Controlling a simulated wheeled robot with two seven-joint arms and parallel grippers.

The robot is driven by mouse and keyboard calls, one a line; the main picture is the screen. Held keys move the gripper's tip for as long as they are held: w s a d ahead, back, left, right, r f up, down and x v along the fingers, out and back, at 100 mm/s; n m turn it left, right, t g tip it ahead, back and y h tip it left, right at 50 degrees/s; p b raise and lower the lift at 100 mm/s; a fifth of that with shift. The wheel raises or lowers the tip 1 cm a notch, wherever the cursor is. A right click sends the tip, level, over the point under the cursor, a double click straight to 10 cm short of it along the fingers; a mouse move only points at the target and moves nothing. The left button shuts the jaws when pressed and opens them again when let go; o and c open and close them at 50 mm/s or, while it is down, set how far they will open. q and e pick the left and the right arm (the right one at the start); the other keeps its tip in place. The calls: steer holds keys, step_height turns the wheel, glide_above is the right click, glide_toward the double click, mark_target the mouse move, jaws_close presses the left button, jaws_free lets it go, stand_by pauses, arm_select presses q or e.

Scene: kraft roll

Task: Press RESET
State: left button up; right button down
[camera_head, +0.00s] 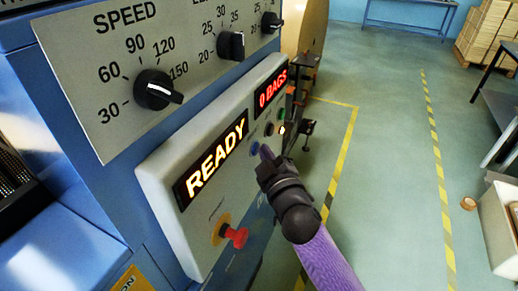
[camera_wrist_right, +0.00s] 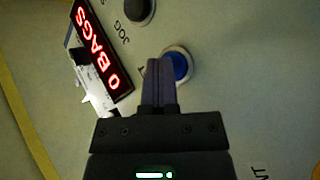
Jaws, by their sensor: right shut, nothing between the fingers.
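The blue button (camera_head: 255,148) sits on the pale control panel (camera_head: 160,177). In the right wrist view the blue button (camera_wrist_right: 181,66) has a pale ring, and only a "T" of its label shows beside it. My right gripper (camera_head: 265,153) is shut and empty, its fingertips right at the blue button. In the right wrist view the closed fingers (camera_wrist_right: 160,66) cover the button's left part. I cannot tell whether they touch it. The displays read READY (camera_head: 212,160) and 0 BAGS (camera_head: 272,87). My left gripper is not in view.
A black button (camera_wrist_right: 139,10) marked JOG is near the blue one. A red mushroom button (camera_head: 236,236) on a yellow base is lower on the panel. Dial knobs (camera_head: 158,90) sit above. Open floor (camera_head: 390,150) with striped tape lies to the right.

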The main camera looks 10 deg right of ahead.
steer(key=shift+d, duration=0.1)
steer(key=shift+s+d+p, duration=0.45)
steer(key=shift+d, duration=0.1)
steer(key=s+d, duration=0.1)
steer(key=s+d+p, duration=0.1)
steer(key=d, duration=0.2)
steer(key=shift+s+d+p, duration=0.1)
steer(key=shift+s+p, duration=0.3)
stand_by(0.6)
